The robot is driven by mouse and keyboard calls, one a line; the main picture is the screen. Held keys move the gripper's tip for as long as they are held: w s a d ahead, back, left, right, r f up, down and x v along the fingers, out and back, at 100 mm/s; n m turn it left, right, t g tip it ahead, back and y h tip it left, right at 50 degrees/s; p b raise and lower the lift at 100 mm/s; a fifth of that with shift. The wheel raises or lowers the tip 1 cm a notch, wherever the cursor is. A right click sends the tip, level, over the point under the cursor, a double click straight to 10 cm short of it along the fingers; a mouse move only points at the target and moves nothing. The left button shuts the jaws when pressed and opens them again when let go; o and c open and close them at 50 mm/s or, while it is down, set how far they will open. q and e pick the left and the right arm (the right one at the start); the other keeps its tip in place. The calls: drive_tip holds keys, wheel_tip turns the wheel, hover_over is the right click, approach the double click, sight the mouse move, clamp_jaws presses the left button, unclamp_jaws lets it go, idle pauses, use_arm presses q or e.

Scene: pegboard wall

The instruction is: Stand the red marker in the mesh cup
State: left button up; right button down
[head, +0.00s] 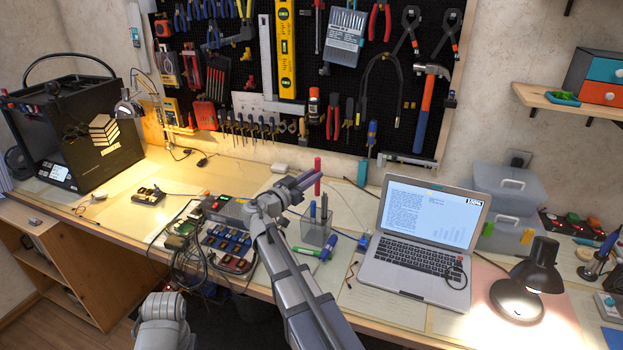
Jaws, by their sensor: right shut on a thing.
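The red marker (317,167) stands roughly upright in my right gripper (308,183), which is shut on it. Its upper part shows above the fingers, and its lower end shows just below them. The mesh cup (318,236) stands on the bench under the gripper, with a blue pen (313,211) and a dark pen (324,206) upright in it. The marker appears above the cup's rim, in line with the pens; the exact gap is hard to tell. My left arm shows only as a grey link at the bottom, and its gripper is out of view.
A green marker (305,251) and a blue marker (329,247) lie at the cup's front. An open laptop (412,270) stands to the right. A tray of small parts (227,240) and cables lie to the left. A pegboard with tools (340,100) rises behind.

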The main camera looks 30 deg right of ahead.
drive_tip(key=shift+f, duration=0.2)
wheel_tip(320, 180, down, 13)
drive_tip(key=b, duration=1.3)
drive_tip(key=c, duration=0.7)
unclamp_jaws()
drive_tip(key=shift+v, duration=3.95)
drive_tip(key=shift+f, duration=0.1)
